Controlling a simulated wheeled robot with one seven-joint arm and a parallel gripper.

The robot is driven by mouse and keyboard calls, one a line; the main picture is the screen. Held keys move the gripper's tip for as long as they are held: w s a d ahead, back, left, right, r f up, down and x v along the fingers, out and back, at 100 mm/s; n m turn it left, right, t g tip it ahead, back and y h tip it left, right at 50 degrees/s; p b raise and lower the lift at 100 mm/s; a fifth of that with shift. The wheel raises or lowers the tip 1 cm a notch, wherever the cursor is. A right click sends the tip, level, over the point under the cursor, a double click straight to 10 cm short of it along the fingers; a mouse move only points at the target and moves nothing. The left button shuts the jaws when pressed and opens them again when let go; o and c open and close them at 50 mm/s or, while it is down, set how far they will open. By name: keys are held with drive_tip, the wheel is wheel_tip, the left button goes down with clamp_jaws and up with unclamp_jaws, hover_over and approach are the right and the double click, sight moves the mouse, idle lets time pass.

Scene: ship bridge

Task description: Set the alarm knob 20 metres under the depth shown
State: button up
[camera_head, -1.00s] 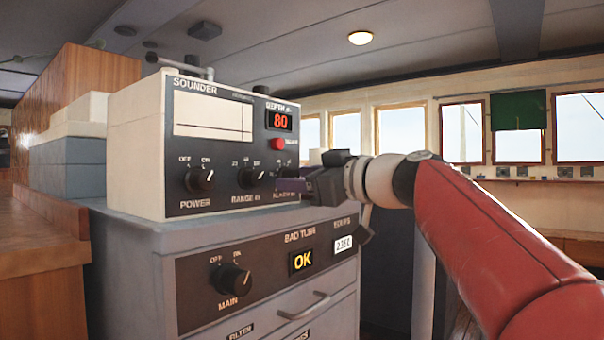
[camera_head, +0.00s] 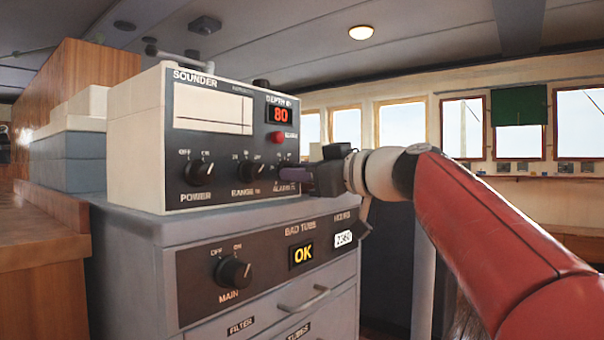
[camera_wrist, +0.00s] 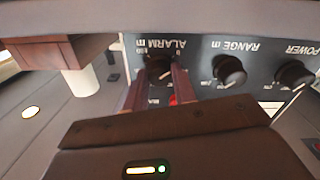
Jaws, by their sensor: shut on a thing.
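The sounder (camera_head: 140,140) is a cream box with a dark front panel. Its red depth display (camera_head: 279,115) reads 80. My gripper (camera_head: 292,175) is at the alarm knob at the panel's lower right, its fingers covering most of the knob in the head view. In the wrist view, upside down, the black alarm knob (camera_wrist: 158,68) sits between the two fingertips of my gripper (camera_wrist: 157,76), under the label ALARM m. The gripper is shut on the knob. I cannot read the knob's pointer or most of its scale.
The range knob (camera_head: 250,174) and power knob (camera_head: 199,173) are left of the alarm knob. A red button (camera_head: 277,137) sits above it. The sounder stands on a grey cabinet (camera_head: 130,225) with a main knob (camera_head: 233,272) and a drawer handle (camera_head: 303,299).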

drive_tip(key=shift+r+m+g+y+p, duration=0.1)
drive_tip(key=shift+m+g+y+p, duration=0.25)
drive_tip(key=shift+m+p, duration=4.8)
drive_tip(key=shift+r+m+g+y+p, duration=0.15)
drive_tip(key=shift+m+g+p, duration=0.3)
drive_tip(key=shift+m, duration=9.4)
drive_tip(key=shift+f, duration=0.2)
drive_tip(key=o, duration=1)
drive_tip(key=shift+r, duration=0.1)
drive_tip(key=shift+d, duration=0.1)
drive_tip(key=b+v, duration=0.1)
drive_tip(key=v, duration=0.6)
drive_tip(key=shift+s+d, duration=0.2)
drive_tip(key=shift+d, duration=0.1)
